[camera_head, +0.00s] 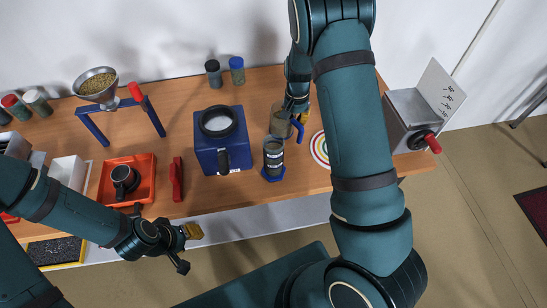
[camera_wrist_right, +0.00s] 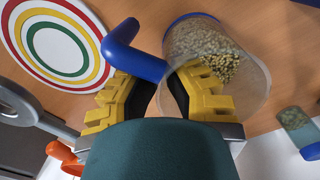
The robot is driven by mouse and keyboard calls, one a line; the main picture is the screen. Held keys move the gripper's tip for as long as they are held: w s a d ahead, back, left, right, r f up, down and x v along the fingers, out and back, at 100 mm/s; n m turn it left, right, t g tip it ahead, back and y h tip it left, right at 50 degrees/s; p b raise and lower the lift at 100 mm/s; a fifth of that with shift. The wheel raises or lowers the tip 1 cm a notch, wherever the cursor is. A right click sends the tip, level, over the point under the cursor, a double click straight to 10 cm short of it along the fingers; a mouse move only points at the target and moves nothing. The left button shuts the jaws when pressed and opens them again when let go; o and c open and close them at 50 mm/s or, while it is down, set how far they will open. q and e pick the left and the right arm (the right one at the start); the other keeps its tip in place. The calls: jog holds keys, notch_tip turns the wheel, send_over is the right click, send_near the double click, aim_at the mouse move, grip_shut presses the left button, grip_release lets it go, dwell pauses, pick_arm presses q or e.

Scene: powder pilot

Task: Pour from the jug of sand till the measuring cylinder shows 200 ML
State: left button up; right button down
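The clear jug (camera_head: 280,122) with a blue handle (camera_head: 299,131) stands on the table behind the measuring cylinder. In the right wrist view the jug (camera_wrist_right: 225,45) holds pale and brown grains. My right gripper (camera_wrist_right: 160,92) is open at its blue handle (camera_wrist_right: 135,52); the yellow fingers are apart, with a gap between their dark pads. In the head view its fingers are partly hidden by the arm. The measuring cylinder (camera_head: 273,155) stands upright on a blue base; its level cannot be read. My left gripper (camera_head: 188,248) is open and empty before the table's front edge.
A blue box (camera_head: 222,150) with a round white opening stands left of the cylinder. A ringed mat (camera_head: 320,150) lies to the right, near a grey machine (camera_head: 408,112). An orange tray (camera_head: 144,187) holds a dark cup (camera_head: 122,177). A blue-lidded jar (camera_head: 237,72) stands at the back.

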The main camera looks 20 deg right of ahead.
pick_arm(q)
jog(key=shift+r, duration=0.1)
pick_arm(e)
jog(key=shift+r, duration=0.15)
dwell(0.4)
pick_arm(q)
jog(key=shift+r+p, duration=1.95)
jog(key=shift+p, duration=0.1)
pick_arm(e)
jog(key=shift+r, duration=2.4)
